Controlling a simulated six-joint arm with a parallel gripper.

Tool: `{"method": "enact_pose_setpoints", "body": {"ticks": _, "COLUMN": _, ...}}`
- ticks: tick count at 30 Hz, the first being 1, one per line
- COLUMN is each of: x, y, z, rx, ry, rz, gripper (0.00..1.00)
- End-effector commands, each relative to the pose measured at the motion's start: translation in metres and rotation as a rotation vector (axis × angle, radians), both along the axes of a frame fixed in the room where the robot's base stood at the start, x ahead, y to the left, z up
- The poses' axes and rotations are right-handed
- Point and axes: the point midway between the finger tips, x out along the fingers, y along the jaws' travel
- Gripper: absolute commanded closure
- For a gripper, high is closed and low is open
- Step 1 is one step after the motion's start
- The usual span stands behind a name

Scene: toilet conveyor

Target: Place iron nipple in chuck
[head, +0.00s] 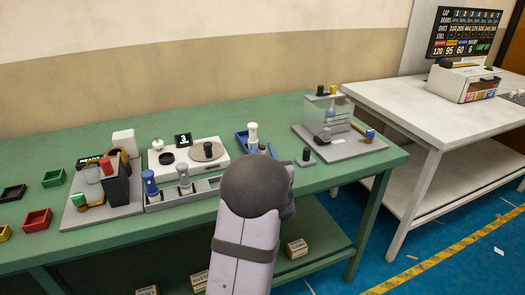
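My arm rises from the bottom middle of the head view, and its dark rounded joint covers part of the green bench front. I cannot surely pick out the iron nipple or the chuck. A small dark cylinder (306,154) stands on a small grey plate (304,163) right of my arm. A grey-and-white upright piece (184,176) and a blue-topped one (150,183) stand at the long grey tray (161,206).
The green bench (90,248) also carries a white scale (207,151), a blue bin (242,141), a clear-walled fixture (330,117), a black-and-grey station (118,184) and several coloured trays, including a red one (37,220). A white table (430,110) stands at right. Bare bench lies along the back.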

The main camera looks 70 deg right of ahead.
Motion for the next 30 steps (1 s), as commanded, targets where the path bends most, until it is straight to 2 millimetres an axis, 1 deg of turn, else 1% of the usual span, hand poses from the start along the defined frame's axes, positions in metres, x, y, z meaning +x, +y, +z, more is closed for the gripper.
{"method": "enact_pose_setpoints", "body": {"ticks": 5, "x": -0.009, "y": 0.012, "z": -0.001, "rx": 0.001, "ry": 0.001, "rz": -0.002, "gripper": 0.66}}
{"method": "enact_pose_setpoints", "body": {"ticks": 12, "x": -0.029, "y": 0.039, "z": -0.003, "rx": 0.0, "ry": 0.0, "rz": -0.002, "gripper": 0.66}}
{"method": "enact_pose_setpoints", "body": {"ticks": 18, "x": -0.04, "y": 0.055, "z": -0.003, "rx": 0.0, "ry": 0.0, "rz": -0.001, "gripper": 0.66}}
{"method": "enact_pose_setpoints", "body": {"ticks": 22, "x": -0.042, "y": 0.059, "z": -0.003, "rx": 0.0, "ry": 0.0, "rz": 0.0, "gripper": 0.66}}
{"method": "enact_pose_setpoints", "body": {"ticks": 23, "x": -0.042, "y": 0.06, "z": -0.003, "rx": 0.0, "ry": 0.0, "rz": 0.0, "gripper": 0.62}}
{"method": "enact_pose_setpoints", "body": {"ticks": 30, "x": -0.042, "y": 0.06, "z": -0.003, "rx": 0.0, "ry": 0.0, "rz": 0.0, "gripper": 0.62}}
